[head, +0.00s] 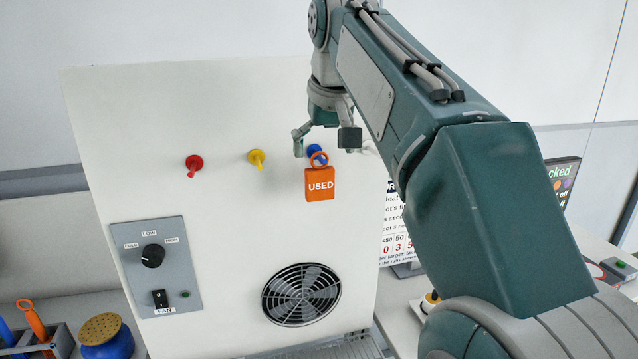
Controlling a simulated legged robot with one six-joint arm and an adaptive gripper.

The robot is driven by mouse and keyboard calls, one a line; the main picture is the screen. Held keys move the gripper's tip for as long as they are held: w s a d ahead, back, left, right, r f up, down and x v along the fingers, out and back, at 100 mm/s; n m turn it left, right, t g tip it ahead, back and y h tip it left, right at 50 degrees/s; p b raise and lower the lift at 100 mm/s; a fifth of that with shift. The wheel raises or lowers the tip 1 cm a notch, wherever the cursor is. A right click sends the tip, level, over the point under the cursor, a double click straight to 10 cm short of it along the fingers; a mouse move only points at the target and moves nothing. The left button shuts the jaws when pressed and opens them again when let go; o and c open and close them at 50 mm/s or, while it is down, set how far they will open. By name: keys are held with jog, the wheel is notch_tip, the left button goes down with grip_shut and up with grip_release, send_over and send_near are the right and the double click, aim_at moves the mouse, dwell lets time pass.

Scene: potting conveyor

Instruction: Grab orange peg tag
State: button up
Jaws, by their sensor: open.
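The orange tag (320,184) reads "USED" and hangs by its ring from the blue peg (316,152) on the upright white panel. My gripper (325,142) is open around or just in front of the blue peg, above the tag; the depth between them is hard to tell. One finger is to the left of the peg and the other to its right. Nothing shows between the fingers except the peg and the top of the tag's ring. The tag's face is in plain view.
A red peg (194,163) and a yellow peg (256,157) stick out bare to the left. Lower on the panel are a control plate (184,276) with a knob and a round fan grille (301,294). A blue pot (106,338) stands at lower left.

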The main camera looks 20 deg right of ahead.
aim_at(320, 200)
jog(key=x, duration=0.6)
jog(key=shift+a, duration=0.1)
jog(key=shift+r, duration=0.1)
jog(key=shift+c, duration=0.3)
jog(key=shift+s, duration=0.1)
jog(key=c, duration=0.9)
